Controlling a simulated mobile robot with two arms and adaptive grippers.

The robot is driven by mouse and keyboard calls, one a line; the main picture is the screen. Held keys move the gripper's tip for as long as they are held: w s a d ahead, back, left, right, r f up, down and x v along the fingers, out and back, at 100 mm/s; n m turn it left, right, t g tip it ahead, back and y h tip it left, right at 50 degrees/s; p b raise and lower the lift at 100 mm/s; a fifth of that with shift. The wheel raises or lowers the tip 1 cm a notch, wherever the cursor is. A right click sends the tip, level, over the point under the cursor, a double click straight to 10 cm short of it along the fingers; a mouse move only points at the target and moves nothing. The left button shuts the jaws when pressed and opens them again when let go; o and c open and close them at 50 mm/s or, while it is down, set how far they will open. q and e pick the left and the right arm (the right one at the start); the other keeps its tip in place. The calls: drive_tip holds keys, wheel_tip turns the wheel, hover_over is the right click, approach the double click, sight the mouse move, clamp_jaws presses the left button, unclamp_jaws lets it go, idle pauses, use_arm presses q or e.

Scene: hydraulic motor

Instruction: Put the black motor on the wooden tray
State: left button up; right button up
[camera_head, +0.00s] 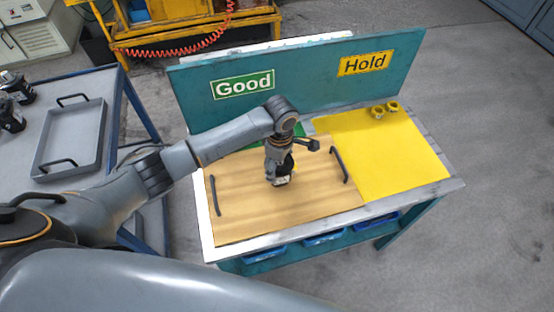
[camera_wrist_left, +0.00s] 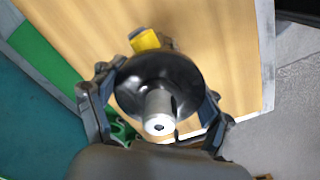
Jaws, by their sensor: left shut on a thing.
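The black motor (camera_wrist_left: 158,82) is between the fingers of my left gripper (camera_wrist_left: 160,105) in the left wrist view. It has a round dark flange, a pale shaft pointing toward the camera and a yellow part on its side. In the head view my left gripper (camera_head: 280,168) is shut on the motor (camera_head: 282,180) over the middle of the wooden tray (camera_head: 240,215). The tray has two black handles and lies on the bench below the Good sign. I cannot tell whether the motor touches the tray. My right gripper is not in view.
A yellow area (camera_head: 395,160) on the right of the bench carries small yellow parts (camera_head: 385,110) near the Hold sign (camera_head: 365,63). A teal back panel (camera_head: 300,85) rises behind. A grey cart (camera_head: 120,100) at left holds a grey tray (camera_head: 72,172) and dark motors (camera_head: 14,88).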

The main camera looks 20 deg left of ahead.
use_arm(q)
drive_tip(key=shift+w+f, duration=0.1)
drive_tip(key=shift+f, duration=0.35)
drive_tip(key=shift+f, duration=0.1)
drive_tip(key=o, duration=1.8)
drive_tip(key=shift+f, duration=0.1)
drive_tip(key=shift+s, duration=0.2)
wheel_tip(320, 180, up, 12)
drive_tip(key=shift+r+b, duration=0.1)
drive_tip(key=shift+b, duration=0.6)
